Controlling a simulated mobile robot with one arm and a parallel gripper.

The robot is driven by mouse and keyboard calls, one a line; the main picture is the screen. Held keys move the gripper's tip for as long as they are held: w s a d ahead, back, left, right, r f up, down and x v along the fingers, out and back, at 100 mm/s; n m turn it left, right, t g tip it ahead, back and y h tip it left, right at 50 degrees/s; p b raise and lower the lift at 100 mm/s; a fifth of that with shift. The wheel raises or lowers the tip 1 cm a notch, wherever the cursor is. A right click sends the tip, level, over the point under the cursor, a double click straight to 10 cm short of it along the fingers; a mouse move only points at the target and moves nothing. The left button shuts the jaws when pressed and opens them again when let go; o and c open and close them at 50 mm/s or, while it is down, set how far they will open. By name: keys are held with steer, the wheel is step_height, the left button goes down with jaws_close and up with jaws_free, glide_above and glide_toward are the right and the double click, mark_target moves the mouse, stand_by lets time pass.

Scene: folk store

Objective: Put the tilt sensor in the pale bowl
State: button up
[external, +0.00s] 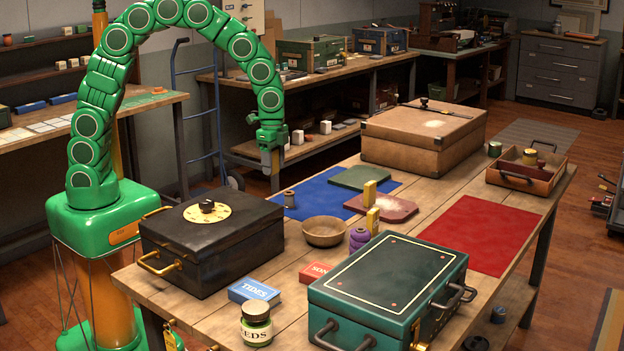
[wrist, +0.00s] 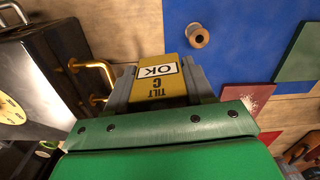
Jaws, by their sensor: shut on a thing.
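In the external view my gripper (external: 274,166) hangs in the air behind the black case, and the sensor cannot be made out there. The pale bowl (external: 324,232) is a light wooden bowl on the table, right of the black case. It lies lower and to the right of my gripper, clearly apart from it.
The black case (external: 212,245) and green case (external: 388,290) flank the bowl. A purple spool (external: 359,239) and yellow blocks (external: 373,220) stand close right of it. A thread spool (external: 289,199) is on the blue mat (external: 318,200). The red mat (external: 482,228) is clear.

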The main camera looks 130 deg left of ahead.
steer(key=w+d+r+m, duration=0.1)
steer(key=w+d+r, duration=0.2)
steer(key=d, duration=0.4)
steer(key=w+d+r, duration=0.3)
steer(key=w+d, duration=0.1)
steer(key=d, duration=0.3)
steer(key=shift+w+a+f, duration=0.95)
steer(key=shift+w+f, duration=1.15)
steer(key=shift+f, duration=0.1)
steer(key=shift+w+a+f, duration=1)
steer(key=shift+w+f, duration=1.05)
steer(key=shift+f, duration=0.1)
steer(key=shift+w+a+f, duration=0.95)
steer(key=shift+w+f, duration=1.15)
steer(key=shift+f, duration=0.1)
steer(key=shift+f, duration=0.3)
steer(key=o, duration=1.1)
steer(key=shift+c, duration=0.2)
step_height(320, 180, up, 13)
steer(key=shift+f, duration=0.15)
